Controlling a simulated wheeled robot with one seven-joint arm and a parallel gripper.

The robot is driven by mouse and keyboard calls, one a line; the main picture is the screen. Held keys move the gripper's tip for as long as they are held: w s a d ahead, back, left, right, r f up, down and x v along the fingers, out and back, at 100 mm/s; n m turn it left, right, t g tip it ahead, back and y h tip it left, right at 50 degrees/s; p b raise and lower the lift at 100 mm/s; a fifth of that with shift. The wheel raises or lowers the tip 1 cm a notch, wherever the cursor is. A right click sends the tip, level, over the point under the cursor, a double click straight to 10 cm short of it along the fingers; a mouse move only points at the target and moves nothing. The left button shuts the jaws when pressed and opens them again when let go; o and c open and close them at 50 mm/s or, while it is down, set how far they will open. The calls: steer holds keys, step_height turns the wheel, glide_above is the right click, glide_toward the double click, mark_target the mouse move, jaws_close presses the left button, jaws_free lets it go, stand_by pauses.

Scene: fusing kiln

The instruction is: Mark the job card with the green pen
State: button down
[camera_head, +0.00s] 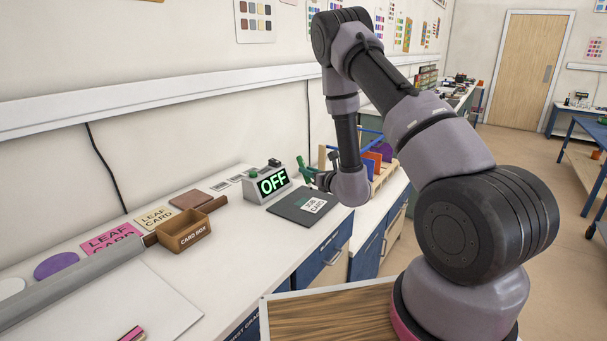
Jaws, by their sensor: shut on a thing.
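The job card (314,206) is a white card with dark print, lying on a dark board (288,206) on the white counter. My gripper (313,177) is at the end of my arm, just above and behind the card, pointing left. It is shut on a slim green thing, the green pen (301,167), which shows at its fingertips beside the sign box. The gripper is small in this view, and my wrist hides part of it. I cannot tell whether the pen touches anything or if the card bears a mark.
A box with a lit OFF sign (272,182) and a green button stands just left of the gripper. A rack of coloured sheets (378,165) stands behind my wrist. The card box (184,232) and leaf cards (154,217) lie further left.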

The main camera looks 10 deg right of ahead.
steer(key=shift+d+f, duration=0.15)
steer(key=shift+f, duration=0.35)
glide_above(310, 201)
steer(key=shift+s+a+f, duration=0.1)
steer(key=shift+s+f, duration=0.05)
steer(key=shift+f, duration=0.65)
steer(key=shift+s+a+f, duration=0.1)
steer(key=shift+a+f, duration=0.05)
steer(key=shift+f, duration=0.6)
steer(key=shift+s+a+f, duration=0.1)
steer(key=shift+s+f, duration=0.05)
steer(key=shift+f, duration=0.65)
steer(key=c, duration=1.5)
jaws_free()
jaws_close()
steer(key=shift+f, duration=0.5)
steer(key=shift+w+d, duration=0.1)
steer(key=shift+w+d, duration=0.2)
steer(key=shift+w, duration=0.05)
